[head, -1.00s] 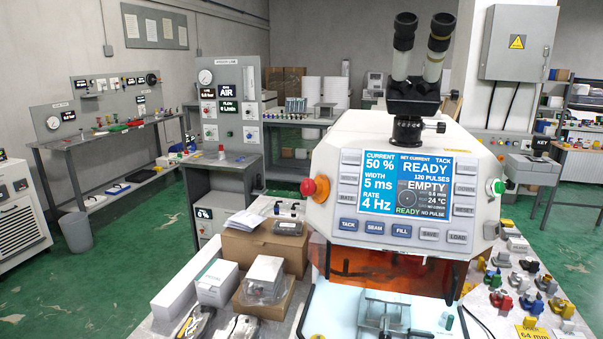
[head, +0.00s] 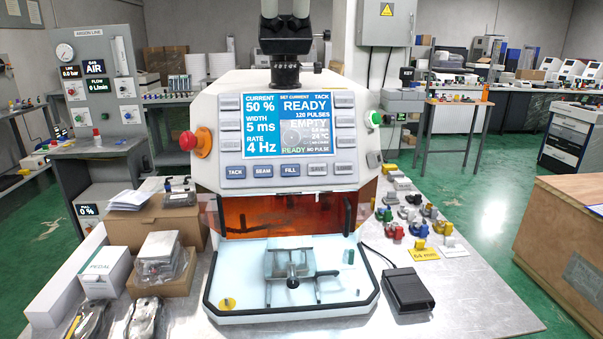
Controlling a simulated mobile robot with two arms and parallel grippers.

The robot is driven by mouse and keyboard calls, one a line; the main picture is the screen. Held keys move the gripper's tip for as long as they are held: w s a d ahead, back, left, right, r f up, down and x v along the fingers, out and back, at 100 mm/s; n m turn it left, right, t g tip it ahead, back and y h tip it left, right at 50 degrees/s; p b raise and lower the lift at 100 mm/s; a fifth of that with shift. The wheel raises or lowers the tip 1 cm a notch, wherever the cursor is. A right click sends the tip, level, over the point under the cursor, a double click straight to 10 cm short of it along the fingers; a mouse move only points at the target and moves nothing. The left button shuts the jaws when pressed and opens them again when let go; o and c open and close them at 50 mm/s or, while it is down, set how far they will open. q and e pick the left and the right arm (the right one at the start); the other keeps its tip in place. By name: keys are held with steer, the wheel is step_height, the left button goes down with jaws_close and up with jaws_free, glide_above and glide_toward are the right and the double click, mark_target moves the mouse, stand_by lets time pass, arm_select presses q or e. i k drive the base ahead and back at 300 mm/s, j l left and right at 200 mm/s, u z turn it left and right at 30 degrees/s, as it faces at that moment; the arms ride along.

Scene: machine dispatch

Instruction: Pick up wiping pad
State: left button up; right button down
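I cannot pick out a wiping pad with certainty in the head view. A welding machine (head: 288,185) with a screen and a lit white work chamber (head: 225,290) stands on the metal bench (head: 460,312). Inside the chamber is a small grey fixture (head: 290,262), and a small yellow round piece (head: 227,304) lies at its front left.
A black pedal (head: 408,290) lies right of the machine. Several small coloured parts and a yellow "64 mm" tag (head: 426,254) sit behind it. Boxes (head: 107,273) crowd the left side. Green floor (head: 497,212) is open at right, before a wooden crate (head: 575,240).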

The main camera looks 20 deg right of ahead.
mark_target(391, 198)
steer(key=z, duration=1.2)
